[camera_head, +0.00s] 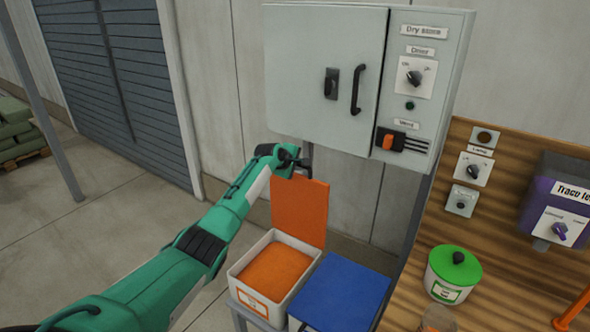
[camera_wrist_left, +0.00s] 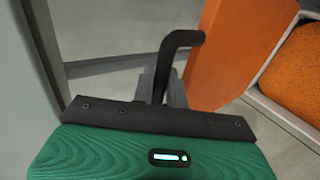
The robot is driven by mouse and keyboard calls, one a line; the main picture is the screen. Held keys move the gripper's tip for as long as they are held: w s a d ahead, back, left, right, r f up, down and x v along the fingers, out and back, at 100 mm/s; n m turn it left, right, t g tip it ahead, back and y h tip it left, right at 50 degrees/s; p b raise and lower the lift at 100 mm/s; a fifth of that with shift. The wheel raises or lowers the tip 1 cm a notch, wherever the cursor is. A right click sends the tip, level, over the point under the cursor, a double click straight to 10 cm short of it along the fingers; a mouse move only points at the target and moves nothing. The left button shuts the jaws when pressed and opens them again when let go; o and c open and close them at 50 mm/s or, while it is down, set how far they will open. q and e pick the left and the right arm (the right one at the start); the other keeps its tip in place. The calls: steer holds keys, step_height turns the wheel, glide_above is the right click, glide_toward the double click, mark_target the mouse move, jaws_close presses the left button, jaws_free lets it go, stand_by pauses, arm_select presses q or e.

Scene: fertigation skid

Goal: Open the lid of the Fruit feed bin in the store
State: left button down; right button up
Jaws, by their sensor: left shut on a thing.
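The white bin (camera_head: 241,268) with the orange lid (camera_head: 300,210) stands low in front of the wall; its label is too small to read. The lid stands about upright at the bin's back edge, and orange granular contents (camera_head: 274,272) show inside. In the left wrist view the lid (camera_wrist_left: 240,50) is at the right, with the orange contents (camera_wrist_left: 300,70) beyond it. My left gripper (camera_head: 295,162) is at the lid's upper edge. It is shut on the black lid handle (camera_wrist_left: 182,42), which shows between the fingers. My right gripper is not in view.
A bin with a shut blue lid (camera_head: 340,292) stands right beside the open one. A grey cabinet (camera_head: 320,60) labelled Dry store hangs just above my gripper. A wooden bench (camera_head: 480,240) with a green-lidded tub (camera_head: 452,275) is at the right.

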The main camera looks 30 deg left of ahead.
arm_select(q)
steer(key=shift+w, duration=0.7)
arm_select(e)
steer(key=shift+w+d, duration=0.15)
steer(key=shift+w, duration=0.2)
